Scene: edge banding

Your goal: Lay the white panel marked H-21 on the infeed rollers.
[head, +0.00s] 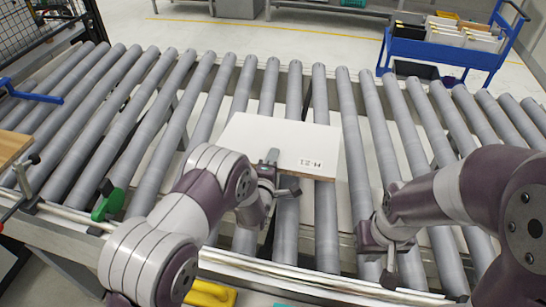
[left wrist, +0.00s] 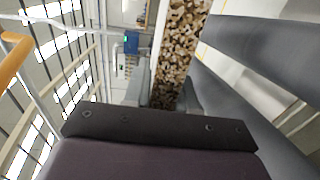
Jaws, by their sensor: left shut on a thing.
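The white panel (head: 265,135) is flat over the middle rollers, its brown chipboard edge towards me. A small dark label, which seems to read H-21, is near its front right corner. My left gripper (head: 270,163) is shut on the panel's near edge, one finger over the top face. In the left wrist view the panel's chipboard edge (left wrist: 180,45) fills the upper middle. The infeed rollers (head: 145,110) run under and around the panel. I cannot tell whether it touches them. My right gripper (head: 385,250) is near the front rail, right of the panel and apart from it; its jaw opening is unclear.
A blue cart (head: 435,52) with boxes stands behind the rollers at the right. A green-handled clamp (head: 107,206) is on the front rail at the left, and a blue-handled one (head: 32,94) lies further left. Rollers either side of the panel are mostly clear.

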